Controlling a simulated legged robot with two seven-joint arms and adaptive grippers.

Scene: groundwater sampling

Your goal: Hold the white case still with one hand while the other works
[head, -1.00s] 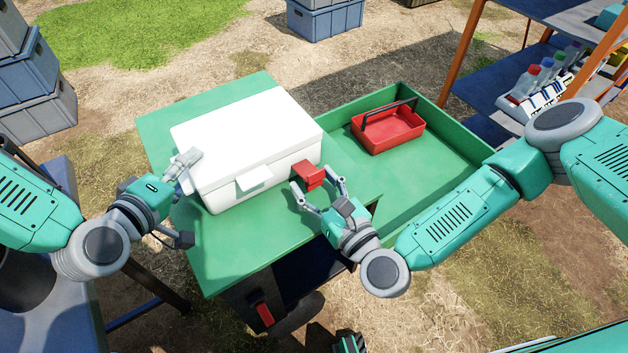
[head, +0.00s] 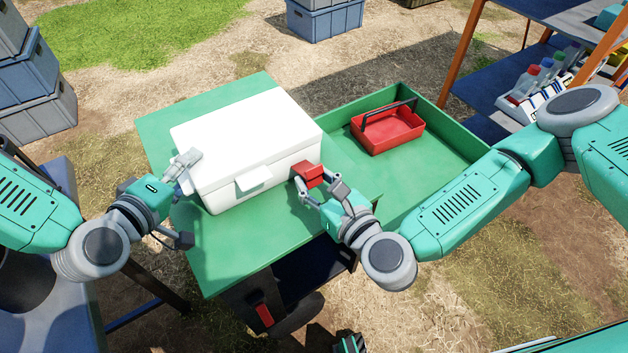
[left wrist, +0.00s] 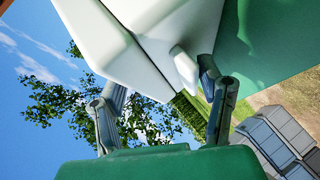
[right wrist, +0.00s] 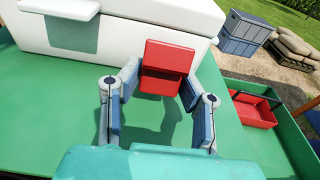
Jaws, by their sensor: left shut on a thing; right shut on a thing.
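The closed white case (head: 240,135) stands on the green table, with a white tab on its front. It also shows in the left wrist view (left wrist: 165,30) and the right wrist view (right wrist: 150,38). My left gripper (head: 187,168) is at the case's left end. My right gripper (head: 318,184) is shut on a red block (head: 308,174) by the case's front right corner. In the right wrist view the block (right wrist: 168,60) sits between the fingertips, overlapping the case's edge; contact with the case is unclear.
A green tray section (head: 455,178) right of the case holds a red tote (head: 388,130) with a dark handle. A shelf with bottles (head: 535,80) stands at the far right. The green tabletop (head: 230,250) in front of the case is clear.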

